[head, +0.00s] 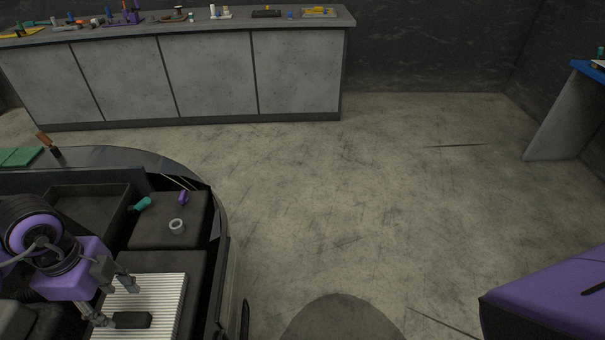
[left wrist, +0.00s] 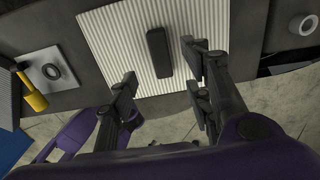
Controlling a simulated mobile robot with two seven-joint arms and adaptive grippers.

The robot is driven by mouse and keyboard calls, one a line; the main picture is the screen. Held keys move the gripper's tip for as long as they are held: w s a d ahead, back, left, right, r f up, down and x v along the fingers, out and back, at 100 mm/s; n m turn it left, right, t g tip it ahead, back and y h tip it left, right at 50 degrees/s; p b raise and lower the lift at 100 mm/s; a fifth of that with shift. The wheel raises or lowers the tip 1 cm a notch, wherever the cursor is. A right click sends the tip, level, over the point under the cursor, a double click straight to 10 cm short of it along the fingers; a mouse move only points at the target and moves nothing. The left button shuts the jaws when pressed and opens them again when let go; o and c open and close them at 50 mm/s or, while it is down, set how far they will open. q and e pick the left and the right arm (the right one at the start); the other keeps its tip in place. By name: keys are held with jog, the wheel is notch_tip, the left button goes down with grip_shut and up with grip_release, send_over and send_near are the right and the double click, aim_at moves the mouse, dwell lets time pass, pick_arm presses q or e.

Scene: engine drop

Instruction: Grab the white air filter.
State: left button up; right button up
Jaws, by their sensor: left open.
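The white air filter (head: 165,292) is a ribbed, pleated panel lying in the engine bay at the lower left of the head view. A black block-shaped handle (head: 132,320) sits on it. In the left wrist view the filter (left wrist: 110,42) fills the top middle, with the black handle (left wrist: 158,52) near its centre. My left gripper (head: 112,301) is open over the filter, with its fingers on either side of the handle. The left wrist view also shows the open fingers (left wrist: 160,66), apart from the handle. My right gripper is not in view.
A white ring (head: 177,227), a teal piece (head: 142,204) and a purple piece (head: 183,198) lie on the engine bay's dark boxes. A yellow-handled tool (left wrist: 34,94) shows in the wrist view. A workbench (head: 205,75) with tools stands behind.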

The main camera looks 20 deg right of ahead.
aim_at(129, 318)
pick_arm(q)
jog(key=shift+a+f, duration=0.15)
jog(key=shift+f, duration=0.25)
notch_tip(129, 318, down, 7)
jog(key=shift+r, duration=0.15)
grip_shut()
jog(key=shift+w+r, duration=0.1)
